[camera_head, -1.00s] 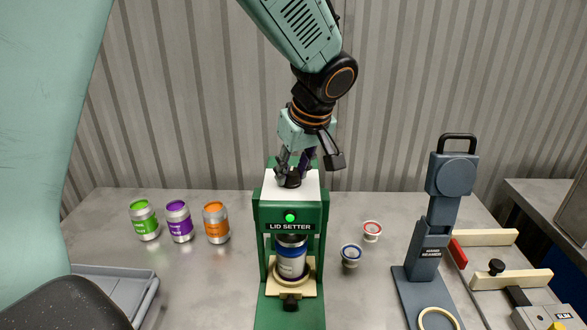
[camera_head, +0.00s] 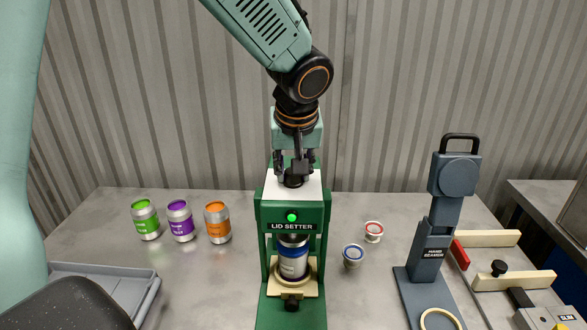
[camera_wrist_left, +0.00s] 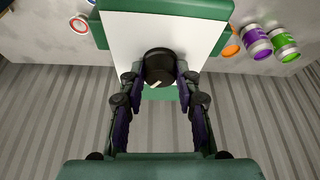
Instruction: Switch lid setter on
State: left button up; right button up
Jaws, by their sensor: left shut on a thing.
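The green lid setter (camera_head: 323,215) stands in the middle of the table with its round green light (camera_head: 291,217) lit. A black knob sits on its white top plate (camera_head: 268,190); it shows in the left wrist view (camera_wrist_left: 158,66) with a pale pointer mark. A blue-labelled can (camera_head: 293,262) stands upright inside the machine, on the pale ring holder. My left gripper (camera_head: 294,172) points down above the top plate and is shut on the knob, one finger on each side. My right gripper is not in view.
Green (camera_head: 145,220), purple (camera_head: 180,220) and orange (camera_head: 217,222) cans stand to the left. Two small lids, blue (camera_head: 353,256) and red (camera_head: 373,231), lie to the right. The grey hand seamer (camera_head: 432,240) stands farther right. A grey tray (camera_head: 150,297) is at front left.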

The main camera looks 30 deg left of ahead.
pick_arm(q)
jog(key=o, duration=1.1)
jog(key=shift+o, duration=0.2)
jog(key=v, duration=0.7)
jog(key=shift+r, duration=0.25)
jog(key=shift+s, duration=0.15)
